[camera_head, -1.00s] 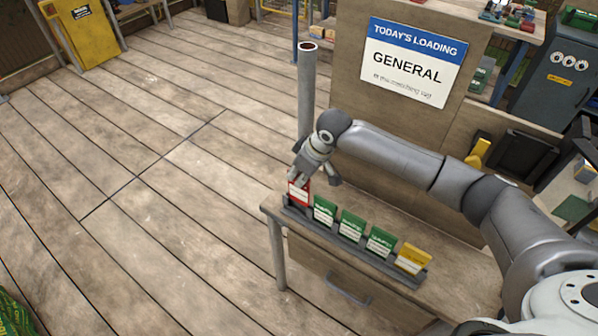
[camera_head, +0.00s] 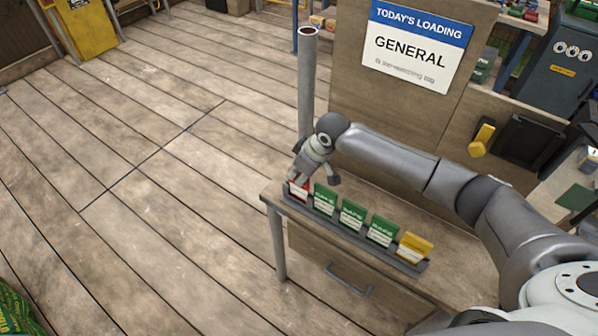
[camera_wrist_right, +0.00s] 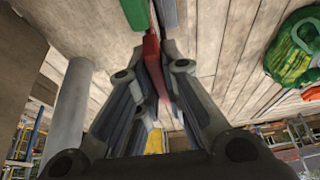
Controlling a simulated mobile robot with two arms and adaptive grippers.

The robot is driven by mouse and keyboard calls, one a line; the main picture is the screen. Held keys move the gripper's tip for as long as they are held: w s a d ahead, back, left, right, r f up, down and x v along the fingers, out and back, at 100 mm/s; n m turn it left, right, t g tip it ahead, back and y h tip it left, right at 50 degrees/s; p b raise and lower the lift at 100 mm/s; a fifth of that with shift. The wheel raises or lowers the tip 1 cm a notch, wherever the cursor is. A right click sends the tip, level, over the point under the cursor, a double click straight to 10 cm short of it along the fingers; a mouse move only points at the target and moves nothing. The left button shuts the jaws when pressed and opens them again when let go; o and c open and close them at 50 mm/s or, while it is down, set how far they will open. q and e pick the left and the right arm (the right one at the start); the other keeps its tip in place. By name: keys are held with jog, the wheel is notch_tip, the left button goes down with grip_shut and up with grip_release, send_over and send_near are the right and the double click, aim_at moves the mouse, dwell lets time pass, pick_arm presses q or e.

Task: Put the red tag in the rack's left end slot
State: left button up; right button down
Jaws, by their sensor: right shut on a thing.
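The red tag (camera_head: 297,193) stands at the left end of the grey rack (camera_head: 342,238) on the bench. Its lower edge appears down in the left end slot; the gripper partly hides it. My right gripper (camera_head: 312,180) is shut on the red tag from above. In the right wrist view the red tag (camera_wrist_right: 152,55) runs between the fingers (camera_wrist_right: 157,75), beside a green tag (camera_wrist_right: 136,12). My left gripper is not in view.
Several green tags (camera_head: 352,213) and a yellow tag (camera_head: 414,246) fill the rack to the right. A grey post (camera_head: 307,90) rises behind the bench's left end. A sign board (camera_head: 417,45) stands behind the bench (camera_head: 455,268). Open plank floor lies left.

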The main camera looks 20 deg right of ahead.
jog(key=c, duration=1.5)
grip_release()
jog(key=shift+r, duration=0.1)
jog(key=v, duration=1.1)
jog(key=shift+s+d+r, duration=0.1)
jog(key=shift+s+r, duration=0.15)
jog(key=shift+r, duration=0.1)
